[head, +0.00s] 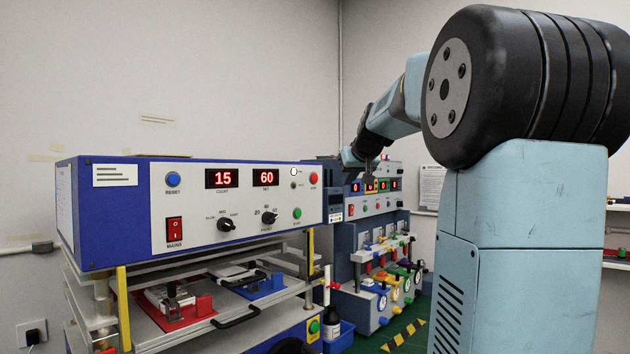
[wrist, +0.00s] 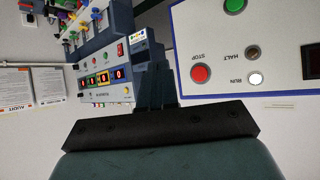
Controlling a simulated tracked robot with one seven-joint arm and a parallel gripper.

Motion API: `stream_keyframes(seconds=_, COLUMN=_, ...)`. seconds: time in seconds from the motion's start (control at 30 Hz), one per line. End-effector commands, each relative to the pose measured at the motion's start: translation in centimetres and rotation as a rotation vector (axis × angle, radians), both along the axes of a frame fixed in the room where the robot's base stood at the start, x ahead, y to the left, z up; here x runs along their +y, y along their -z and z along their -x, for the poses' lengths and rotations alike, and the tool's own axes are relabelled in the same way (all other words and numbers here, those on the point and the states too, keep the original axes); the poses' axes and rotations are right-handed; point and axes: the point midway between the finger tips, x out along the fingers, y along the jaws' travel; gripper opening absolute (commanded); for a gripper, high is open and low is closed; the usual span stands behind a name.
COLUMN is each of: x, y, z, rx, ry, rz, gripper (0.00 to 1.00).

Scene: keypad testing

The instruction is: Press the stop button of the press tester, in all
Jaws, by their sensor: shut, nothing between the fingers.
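The press tester (head: 190,215) is a blue and white unit on the left in the head view. Its red stop button (head: 313,178) is at the upper right of the front panel, beside a bright white lamp (head: 294,172). In the wrist view the panel appears upside down, with the red button (wrist: 201,74) labelled STOP right of my fingers. My gripper (wrist: 157,82) is shut and empty, apart from the button. In the head view my gripper (head: 367,172) is small and dark, right of the panel and in front of the second unit.
The panel also has a blue reset button (head: 173,179), a green start button (head: 297,213), a red mains switch (head: 174,230) and displays reading 15 and 60. A second tester (head: 375,207) with coloured knobs stands behind to the right.

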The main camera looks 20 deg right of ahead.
Motion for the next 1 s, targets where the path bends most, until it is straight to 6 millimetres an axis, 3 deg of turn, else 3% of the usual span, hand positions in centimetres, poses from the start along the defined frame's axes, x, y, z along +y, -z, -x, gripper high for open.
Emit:
stream_keyframes(seconds=0.17, x=0.3, y=0.0, z=-0.6, rx=0.001, ry=-0.001, rz=0.001, gripper=0.0)
stream_keyframes(seconds=0.7, x=2.8, y=0.1, z=-6.1, rx=0.002, ry=-0.001, rz=0.001, gripper=0.0)
stream_keyframes(seconds=1.0, x=3.6, y=0.1, z=-7.8, rx=0.001, ry=0.0, rz=0.0, gripper=0.0)
